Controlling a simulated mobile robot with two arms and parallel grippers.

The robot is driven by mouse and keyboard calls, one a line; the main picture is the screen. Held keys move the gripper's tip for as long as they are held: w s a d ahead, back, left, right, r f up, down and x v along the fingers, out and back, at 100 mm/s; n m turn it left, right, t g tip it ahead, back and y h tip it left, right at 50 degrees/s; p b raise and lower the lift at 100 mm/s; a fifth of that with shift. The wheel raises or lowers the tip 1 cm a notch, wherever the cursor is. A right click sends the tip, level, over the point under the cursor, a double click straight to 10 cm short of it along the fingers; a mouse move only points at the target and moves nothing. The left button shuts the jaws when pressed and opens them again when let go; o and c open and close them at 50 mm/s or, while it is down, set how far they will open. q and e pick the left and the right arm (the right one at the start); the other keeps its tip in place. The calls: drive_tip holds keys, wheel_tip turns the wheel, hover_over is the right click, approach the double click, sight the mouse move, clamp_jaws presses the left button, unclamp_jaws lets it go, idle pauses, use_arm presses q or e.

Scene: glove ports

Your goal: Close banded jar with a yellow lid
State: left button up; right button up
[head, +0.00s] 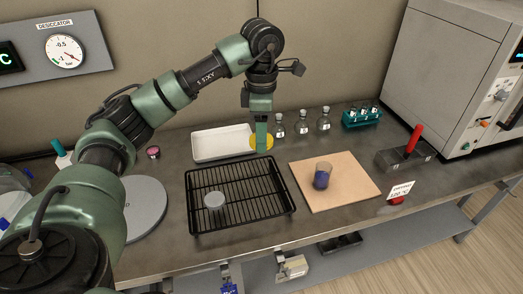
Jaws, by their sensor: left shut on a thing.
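A round yellow lid (269,144) is at the tip of my left gripper (262,147), beside the white tray near the back of the bench. My left gripper points down and is shut on the lid, and its fingers hide part of it. I cannot tell whether the lid touches the bench. A jar (322,176) with a dark blue lower part and a paler upper part stands on the tan board (353,190), right of and nearer than the gripper. No lid shows on it. A band on it is too small to make out. My right gripper is not in view.
A black wire rack (262,206) holds a pale round container (214,201). An empty white tray (208,145) lies behind it. Several small flasks (302,127) stand right of the lid. A dark block with a red handle (412,142) stands right of the board.

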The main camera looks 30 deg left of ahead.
use_arm(q)
drive_tip(key=shift+r, duration=0.4)
